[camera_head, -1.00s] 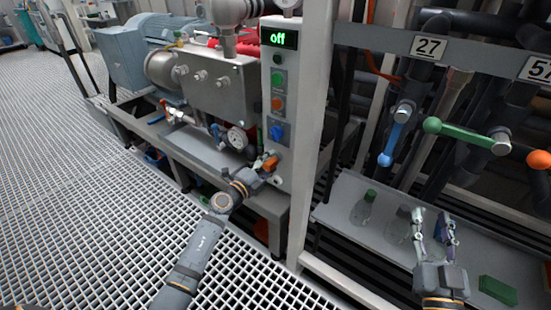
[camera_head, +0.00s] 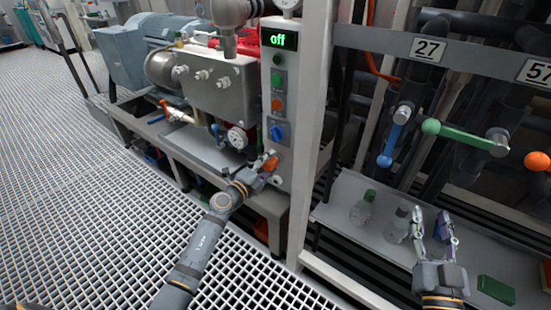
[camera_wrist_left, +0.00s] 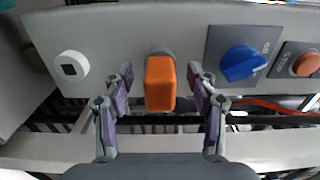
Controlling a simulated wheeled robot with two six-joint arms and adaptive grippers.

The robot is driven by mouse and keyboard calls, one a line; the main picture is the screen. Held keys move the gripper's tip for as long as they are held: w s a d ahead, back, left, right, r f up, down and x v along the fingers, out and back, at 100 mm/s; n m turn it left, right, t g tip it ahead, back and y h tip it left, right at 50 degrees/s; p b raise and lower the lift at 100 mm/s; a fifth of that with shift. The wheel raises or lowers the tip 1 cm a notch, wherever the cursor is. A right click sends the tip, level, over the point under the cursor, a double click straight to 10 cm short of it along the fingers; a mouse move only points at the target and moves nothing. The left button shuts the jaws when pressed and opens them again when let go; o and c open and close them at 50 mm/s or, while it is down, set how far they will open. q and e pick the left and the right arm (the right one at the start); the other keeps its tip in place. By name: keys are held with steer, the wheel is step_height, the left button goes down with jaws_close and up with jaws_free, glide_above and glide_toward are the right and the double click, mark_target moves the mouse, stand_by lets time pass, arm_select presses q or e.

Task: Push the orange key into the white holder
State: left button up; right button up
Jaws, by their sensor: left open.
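The orange key (camera_wrist_left: 160,84) sits in front of a grey round socket on the control panel, in the middle of the left wrist view; it also shows in the head view (camera_head: 270,163). The white holder (camera_wrist_left: 72,67) is a round piece with a dark square opening, on the same panel, left of the key in the wrist view. My left gripper (camera_wrist_left: 160,88) is open, with one finger on each side of the key and gaps between. In the head view, my right gripper (camera_head: 432,214) is open over the low shelf at right, away from the panel.
A blue switch (camera_wrist_left: 243,64) and an orange button (camera_wrist_left: 306,64) are on the panel beside the key. The display (camera_head: 284,39) reads "off". Glass bottles (camera_head: 362,208) and a green block (camera_head: 496,290) are on the shelf (camera_head: 335,205) near my right gripper.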

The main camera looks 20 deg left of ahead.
mark_target(265, 167)
arm_select(q)
steer(key=shift+p, duration=0.3)
stand_by(0.5)
jaws_close()
stand_by(0.3)
steer(key=shift+s, duration=0.1)
steer(key=shift+p+v, duration=0.35)
steer(key=shift+v, duration=0.55)
steer(key=shift+p+v, duration=0.3)
steer(key=shift+v, duration=1.7)
